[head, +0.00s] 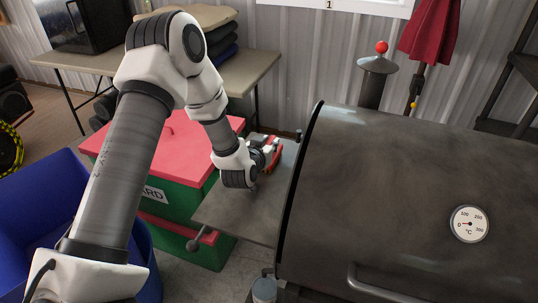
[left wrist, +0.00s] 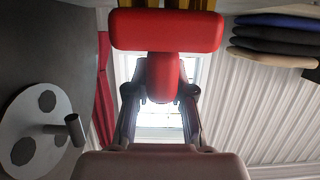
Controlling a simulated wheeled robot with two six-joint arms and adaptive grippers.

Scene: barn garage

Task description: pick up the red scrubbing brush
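The red scrubbing brush (head: 274,155) shows in the head view just past my left gripper, over the grey side shelf (head: 240,214) of the grill. In the left wrist view the brush has a wide red block (left wrist: 166,31) and a narrower red handle (left wrist: 163,75). My left gripper (left wrist: 161,92) has its fingers on both sides of that handle, and they appear to touch it. In the head view my left gripper (head: 262,153) is partly hidden by my wrist. I cannot tell if the brush touches the shelf. My right gripper is out of view.
The large dark grill (head: 390,200) stands close to the right of the shelf. A red-lidded green box (head: 180,190) is left of it, with a blue bin (head: 40,215) farther left. A table with stacked cushions (head: 215,50) stands behind.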

